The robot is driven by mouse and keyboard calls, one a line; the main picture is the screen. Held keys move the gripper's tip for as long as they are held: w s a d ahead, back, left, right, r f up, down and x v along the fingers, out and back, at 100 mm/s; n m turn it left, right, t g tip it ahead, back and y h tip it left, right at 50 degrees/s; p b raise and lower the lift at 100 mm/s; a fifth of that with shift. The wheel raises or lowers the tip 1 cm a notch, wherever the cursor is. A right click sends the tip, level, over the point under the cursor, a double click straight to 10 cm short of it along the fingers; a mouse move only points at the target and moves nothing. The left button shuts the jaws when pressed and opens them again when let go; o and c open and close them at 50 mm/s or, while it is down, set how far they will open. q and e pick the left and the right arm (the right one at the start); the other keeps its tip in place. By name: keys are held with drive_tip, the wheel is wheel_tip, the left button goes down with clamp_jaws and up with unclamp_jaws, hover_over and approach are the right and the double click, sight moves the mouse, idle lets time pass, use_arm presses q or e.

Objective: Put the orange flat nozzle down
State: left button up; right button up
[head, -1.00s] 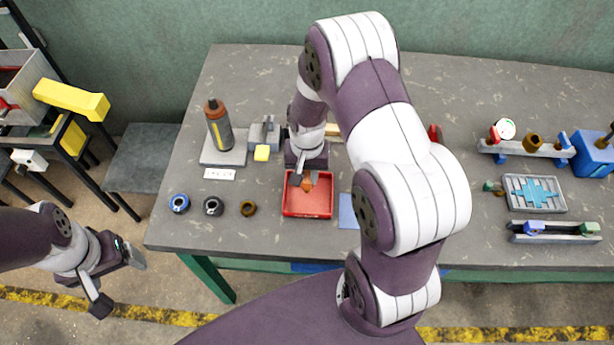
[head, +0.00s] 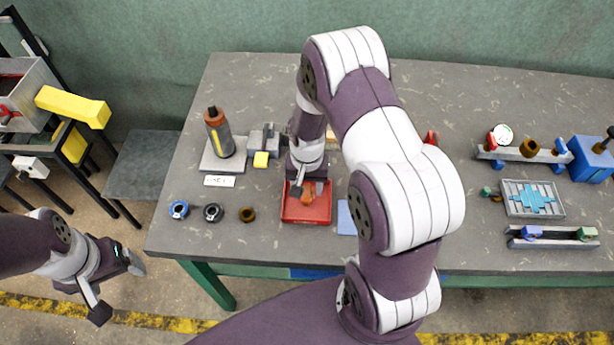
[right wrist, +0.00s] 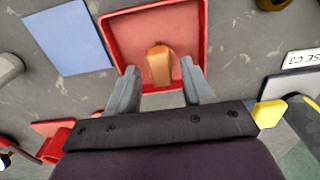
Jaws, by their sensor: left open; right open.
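The orange flat nozzle (head: 307,197) is at the red tray (head: 306,216) on the workbench. In the right wrist view the nozzle (right wrist: 159,66) appears against the floor of the red tray (right wrist: 128,30), near its side closest to the gripper. My right gripper (head: 308,188) is above the tray. In the right wrist view my right gripper (right wrist: 156,88) is open, with a finger on each side of the nozzle's near end and visible gaps between. My left gripper (head: 120,287) is open and empty, off the bench at the left.
A blue mat (head: 346,217) lies right of the tray. Several rings, including a blue ring (head: 179,209) and a brown ring (head: 247,214), lie left of it. A bottle (head: 219,132) stands behind on a grey plate. My right arm hides part of the bench.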

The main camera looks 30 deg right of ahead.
sight(307, 192)
wheel_tip(307, 192, up, 11)
drive_tip(key=b, duration=0.1)
drive_tip(key=s+a+r+n+t, duration=0.1)
drive_tip(key=s+a+r+n, duration=0.2)
drive_tip(key=s, duration=0.6)
drive_tip(key=a+n, duration=0.2)
drive_tip(key=n, duration=0.1)
drive_tip(key=shift+s+a+n, duration=0.15)
drive_tip(key=shift+a+n, duration=0.1)
drive_tip(key=shift+n, duration=0.05)
